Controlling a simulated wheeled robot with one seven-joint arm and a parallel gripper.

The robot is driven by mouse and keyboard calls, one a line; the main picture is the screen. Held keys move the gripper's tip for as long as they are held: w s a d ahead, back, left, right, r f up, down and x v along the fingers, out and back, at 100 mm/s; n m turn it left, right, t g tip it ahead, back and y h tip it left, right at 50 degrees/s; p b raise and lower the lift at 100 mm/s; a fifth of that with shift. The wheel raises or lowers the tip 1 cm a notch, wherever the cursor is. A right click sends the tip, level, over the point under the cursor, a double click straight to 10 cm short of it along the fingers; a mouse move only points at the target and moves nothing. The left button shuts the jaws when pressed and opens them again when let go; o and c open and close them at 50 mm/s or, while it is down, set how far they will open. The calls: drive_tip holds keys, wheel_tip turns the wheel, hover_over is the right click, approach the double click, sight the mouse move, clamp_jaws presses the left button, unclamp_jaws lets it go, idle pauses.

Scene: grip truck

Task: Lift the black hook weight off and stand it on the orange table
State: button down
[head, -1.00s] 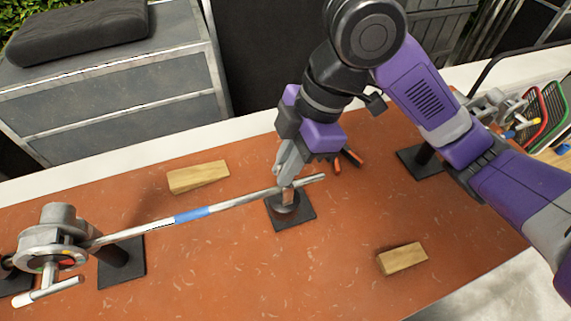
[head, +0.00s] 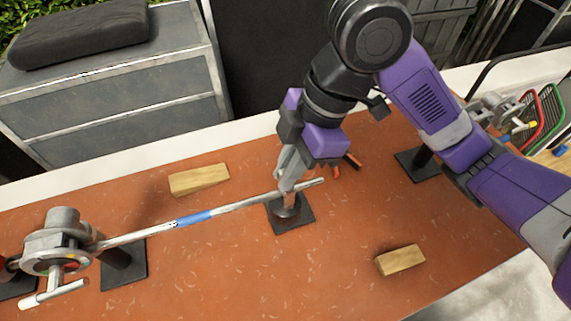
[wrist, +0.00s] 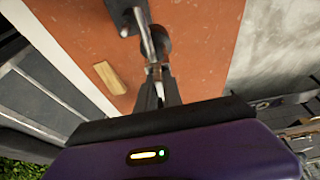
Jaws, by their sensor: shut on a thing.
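The black hook weight (head: 285,212) is low under the silver rod, over a black square plate (head: 304,219) on the orange table (head: 215,255). Its dark round body shows in the wrist view (wrist: 157,41). My gripper (head: 288,190) reaches down from above beside the rod and is shut on the upper part of the weight. The fingers and rod hide most of the hook. I cannot tell whether the weight touches the plate or the hook still touches the rod.
The silver rod (head: 245,204) with blue tape runs from a clamp (head: 60,240) at the left to just past my gripper. Two wooden wedges (head: 199,180) (head: 400,259) lie either side of it. An orange-handled tool (head: 352,161) lies behind. The front middle table is clear.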

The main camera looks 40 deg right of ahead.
drive_tip(key=shift+s+a, duration=0.3)
drive_tip(key=shift+s, duration=0.7)
drive_tip(key=shift+s+a, duration=0.3)
drive_tip(key=shift+s, duration=0.65)
